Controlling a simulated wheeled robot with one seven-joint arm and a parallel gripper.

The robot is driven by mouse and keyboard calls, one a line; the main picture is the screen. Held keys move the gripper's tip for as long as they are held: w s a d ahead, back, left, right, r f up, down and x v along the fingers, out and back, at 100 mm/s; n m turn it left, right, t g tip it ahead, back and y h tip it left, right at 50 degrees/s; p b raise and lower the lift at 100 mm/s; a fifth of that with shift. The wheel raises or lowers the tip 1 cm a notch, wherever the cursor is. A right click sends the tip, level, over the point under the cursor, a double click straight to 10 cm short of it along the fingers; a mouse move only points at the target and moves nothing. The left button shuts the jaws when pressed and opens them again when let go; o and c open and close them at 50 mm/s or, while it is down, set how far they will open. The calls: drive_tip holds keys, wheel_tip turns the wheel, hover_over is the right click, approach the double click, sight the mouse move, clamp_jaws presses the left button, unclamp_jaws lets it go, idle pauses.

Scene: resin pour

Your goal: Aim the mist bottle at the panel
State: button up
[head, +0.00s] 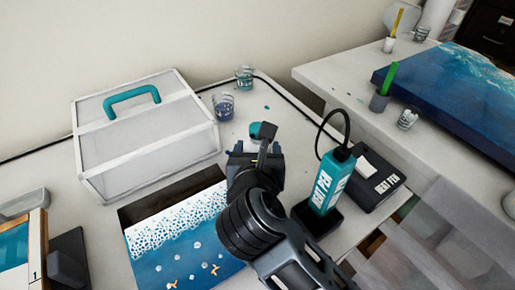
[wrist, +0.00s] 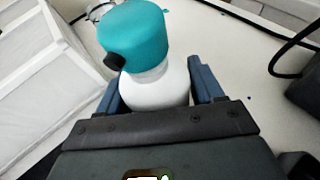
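The mist bottle (wrist: 135,35) has a teal cap with a black nozzle and a white body. In the head view the mist bottle (head: 262,131) is just beyond my gripper (head: 257,148), partly hidden by it. In the wrist view the fingers of my gripper (wrist: 154,82) stand on either side of the white body. I cannot tell if they press on it. The nozzle points to the lower left in the wrist view. The panel (head: 185,248), painted with blue sea, white foam and small starfish, lies on the table left of my arm, which covers its right edge.
A white case with a teal handle (head: 135,95) stands back left. Two glass cups (head: 223,106) are behind the bottle. A teal heat pen (head: 328,182) in a black holder, with a cable and box (head: 368,180), stands right of my gripper. A framed piece (head: 18,255) lies left.

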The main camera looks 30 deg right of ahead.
drive_tip(key=shift+o, duration=1.4)
drive_tip(key=shift+s+a+r, duration=0.1)
drive_tip(key=shift+r, duration=0.1)
drive_tip(key=v, duration=1.1)
drive_tip(key=shift+s+a+r, duration=0.2)
drive_tip(key=shift+s, duration=0.05)
